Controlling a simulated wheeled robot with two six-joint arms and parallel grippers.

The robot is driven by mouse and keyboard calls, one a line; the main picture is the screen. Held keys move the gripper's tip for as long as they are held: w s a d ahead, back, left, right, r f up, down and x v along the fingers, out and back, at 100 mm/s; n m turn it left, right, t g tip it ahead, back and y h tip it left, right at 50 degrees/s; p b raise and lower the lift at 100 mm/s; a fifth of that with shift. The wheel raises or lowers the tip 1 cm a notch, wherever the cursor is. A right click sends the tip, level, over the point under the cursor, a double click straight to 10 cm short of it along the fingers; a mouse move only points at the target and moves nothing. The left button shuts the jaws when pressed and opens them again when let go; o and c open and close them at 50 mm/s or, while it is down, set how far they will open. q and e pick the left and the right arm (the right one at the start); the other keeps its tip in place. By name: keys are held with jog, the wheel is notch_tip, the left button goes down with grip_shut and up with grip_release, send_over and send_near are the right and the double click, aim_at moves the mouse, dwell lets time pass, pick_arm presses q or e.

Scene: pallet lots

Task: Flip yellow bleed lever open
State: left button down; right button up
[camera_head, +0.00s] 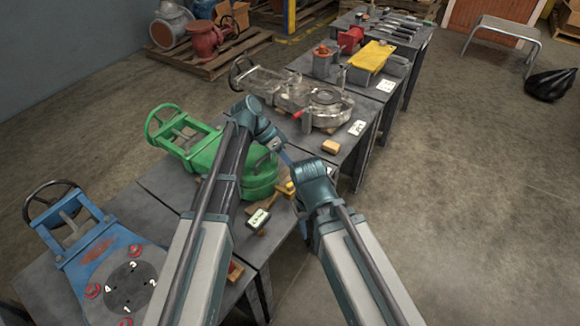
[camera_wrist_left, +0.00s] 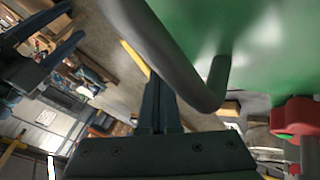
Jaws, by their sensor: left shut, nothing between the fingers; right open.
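The green valve (camera_head: 262,176) lies on a dark table in the head view, partly covered by my left arm. Its green body (camera_wrist_left: 275,45) fills the upper right of the left wrist view, with a bent grey bar in front. A yellow bar (camera_wrist_left: 134,57), perhaps the bleed lever, shows just beyond my left fingertips; I cannot tell whether they touch. A small yellow piece (camera_head: 288,188) shows beside the valve in the head view. My left gripper (camera_wrist_left: 160,82) is shut and empty. My right gripper (camera_wrist_left: 77,22) is open and empty, apart from the left one.
A blue valve (camera_head: 105,265) with a handwheel is at the lower left. A silver valve (camera_head: 325,108) stands on the table behind. A label block (camera_head: 258,219) and a wooden block (camera_head: 331,147) lie near the table edges.

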pick_arm(q)
jog(key=shift+s+d, duration=0.5)
jog(key=shift+d, duration=0.25)
jog(key=shift+s+d, duration=0.5)
jog(key=shift+d, duration=0.25)
jog(key=shift+s+d, duration=0.3)
jog(key=shift+s, duration=0.35)
jog(key=shift+s+d, duration=0.3)
jog(key=shift+s, duration=0.35)
jog(key=shift+a, duration=0.1)
jog(key=shift+s+a, duration=0.1)
jog(key=shift+a, duration=0.6)
jog(key=shift+r, duration=0.1)
